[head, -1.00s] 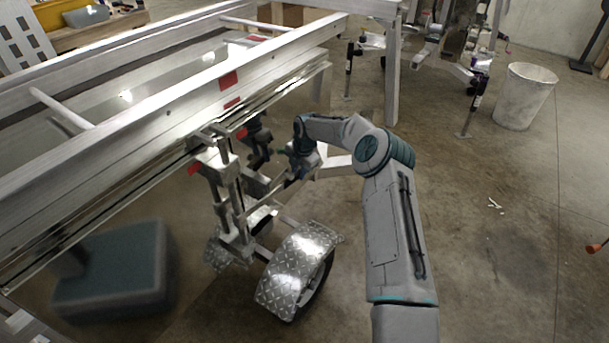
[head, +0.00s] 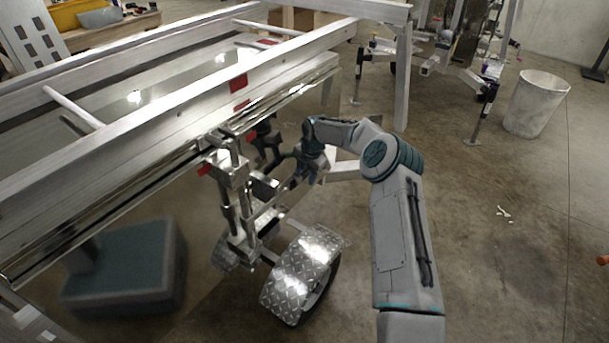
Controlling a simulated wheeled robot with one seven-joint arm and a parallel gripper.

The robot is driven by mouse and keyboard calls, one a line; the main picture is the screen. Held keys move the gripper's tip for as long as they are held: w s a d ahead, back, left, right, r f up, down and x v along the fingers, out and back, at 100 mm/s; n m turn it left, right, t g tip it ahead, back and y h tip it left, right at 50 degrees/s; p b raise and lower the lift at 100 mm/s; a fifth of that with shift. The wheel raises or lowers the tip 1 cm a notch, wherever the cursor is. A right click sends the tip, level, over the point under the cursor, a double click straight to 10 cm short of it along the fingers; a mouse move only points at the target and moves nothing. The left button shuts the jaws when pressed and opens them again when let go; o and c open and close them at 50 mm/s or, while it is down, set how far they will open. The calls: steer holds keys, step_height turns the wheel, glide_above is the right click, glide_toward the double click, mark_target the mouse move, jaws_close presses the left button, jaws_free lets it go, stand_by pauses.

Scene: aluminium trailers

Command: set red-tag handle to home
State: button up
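Red tags mark the aluminium trailer frame: one (head: 239,83) on the side rail, one (head: 204,169) at the lower rail by the upright post, and a small one (head: 250,135) near the dark fitting. I cannot tell which part is the red-tag handle. A dark fitting (head: 265,145) hangs under the rail, left of my wrist. My gripper (head: 299,178) points down and left beside the trailer, above the fender, close to the metal bars. Its fingers are small and blend into the bars, so their opening and any contact are unclear.
A diamond-plate fender (head: 300,272) over a wheel is below my gripper. The upright post (head: 232,190) stands to its left. A blue-grey block (head: 125,270) is at lower left. A white bin (head: 537,105) stands at the right. The floor at the right is mostly clear.

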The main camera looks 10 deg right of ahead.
step_height(320, 180, up, 13)
steer(key=s+d+b, duration=0.1)
steer(key=s, duration=0.1)
steer(key=shift+d, duration=0.2)
steer(key=shift+r, duration=0.1)
steer(key=s+a+r+m+h, duration=0.1)
steer(key=s+r+m, duration=0.45)
steer(key=s, duration=0.35)
steer(key=s+a+r+m+h, duration=0.1)
steer(key=s+r+m, duration=0.3)
steer(key=s+r, duration=0.4)
steer(key=s+d+m, duration=0.2)
steer(key=s+m, duration=0.6)
steer(key=s, duration=0.6)
steer(key=s+d+f+m+t, duration=0.1)
steer(key=s+d+m, duration=0.2)
steer(key=s+m, duration=0.6)
steer(key=s, duration=0.5)
steer(key=shift+s+d+y+p, duration=0.15)
steer(key=shift+d+y+p, duration=0.1)
steer(key=shift+y+p, duration=0.1)
steer(key=shift+f, duration=0.1)
